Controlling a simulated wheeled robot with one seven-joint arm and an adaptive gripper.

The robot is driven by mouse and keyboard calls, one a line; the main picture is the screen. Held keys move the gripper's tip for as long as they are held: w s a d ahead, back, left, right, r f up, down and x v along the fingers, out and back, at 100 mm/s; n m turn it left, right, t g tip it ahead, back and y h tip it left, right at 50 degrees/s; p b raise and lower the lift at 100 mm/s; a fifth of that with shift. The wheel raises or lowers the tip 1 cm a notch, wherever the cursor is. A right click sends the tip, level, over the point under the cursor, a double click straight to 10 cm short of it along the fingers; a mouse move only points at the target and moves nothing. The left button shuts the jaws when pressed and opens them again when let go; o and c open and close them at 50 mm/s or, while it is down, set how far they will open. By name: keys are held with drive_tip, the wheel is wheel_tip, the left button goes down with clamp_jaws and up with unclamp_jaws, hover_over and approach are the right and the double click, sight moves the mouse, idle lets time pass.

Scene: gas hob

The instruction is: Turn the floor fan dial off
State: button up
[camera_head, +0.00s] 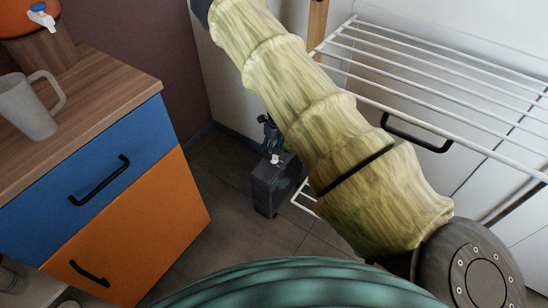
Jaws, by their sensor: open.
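A dark, box-shaped thing (265,187) stands on the floor in the middle of the picture, partly behind my arm. It looks like the floor fan, but I cannot be sure. A small white spot (275,159) near its top may be the dial; it is too small to tell its setting. Black parts rise above the box and pass behind my arm. My arm, in a yellowish sleeve, runs from the lower right to the top edge and leaves the picture there. I cannot make out my gripper in this view.
A blue and orange cabinet (150,215) with black handles stands at the left, with a grey mug (28,105) on top. A white wire rack (440,70) fills the upper right. Grey tiled floor (215,160) is clear between the cabinet and the dark box.

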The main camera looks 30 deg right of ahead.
sight(274, 157)
drive_tip(key=shift+a+f, duration=0.1)
drive_tip(key=shift+f, duration=2.15)
drive_tip(key=shift+c, duration=0.3)
drive_tip(key=c, duration=1)
drive_tip(key=shift+o, duration=0.2)
drive_tip(key=shift+a, duration=0.15)
